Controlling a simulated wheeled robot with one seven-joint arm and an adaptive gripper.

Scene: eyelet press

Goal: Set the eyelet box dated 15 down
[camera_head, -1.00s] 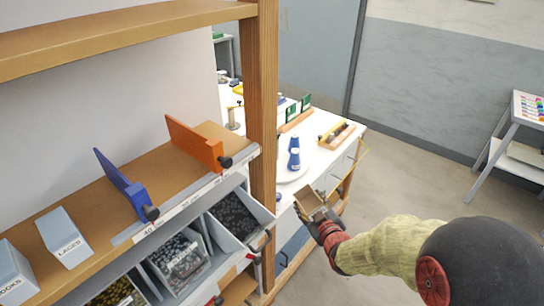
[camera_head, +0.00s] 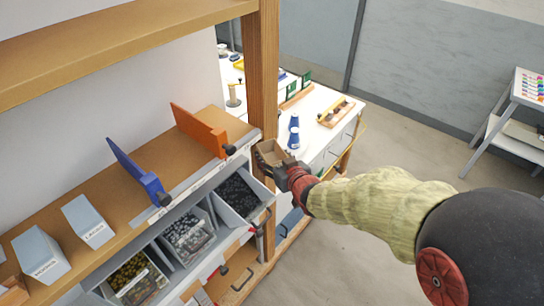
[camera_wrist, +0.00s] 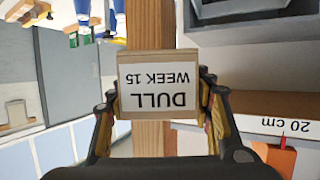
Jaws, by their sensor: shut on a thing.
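The eyelet box (camera_head: 270,152) is a small brown open-topped box. The box is held in the air in front of the wooden shelf post (camera_head: 262,80), near the right end of the shelf. Whether it touches the post cannot be told.
The shelf board (camera_head: 95,185) carries a blue divider (camera_head: 140,172), an orange divider (camera_head: 198,130) and pale boxes marked LACES (camera_head: 88,221) and HOOKS (camera_head: 41,254). Bins of eyelets (camera_head: 237,194) sit below.

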